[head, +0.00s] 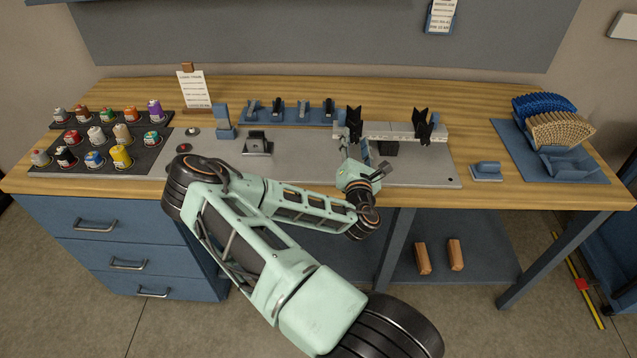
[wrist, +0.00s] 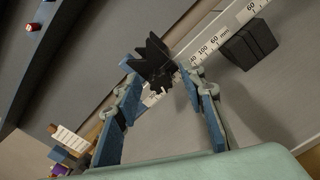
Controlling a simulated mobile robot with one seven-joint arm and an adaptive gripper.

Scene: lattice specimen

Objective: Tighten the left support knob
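The left support (head: 354,120) is a black V-shaped piece at the left end of a pale scaled rail (head: 390,130). In the wrist view the black jagged piece (wrist: 154,58) shows near the fingertips, with the rail (wrist: 200,55) beside it. I cannot clearly tell a separate knob from the support. My gripper (head: 366,152) is in front of the rail's left end. In the wrist view my gripper (wrist: 160,74) has its two blue fingers apart, one on each side of the black piece. I cannot tell if they touch it. The right support (head: 423,125) stands at the rail's other end.
A grey plate (head: 310,160) lies beneath. Left are a black stand (head: 257,143), a blue rack (head: 290,112) and several coloured jars (head: 122,156). Right are a small blue block (head: 487,170) and a blue tray (head: 590,175).

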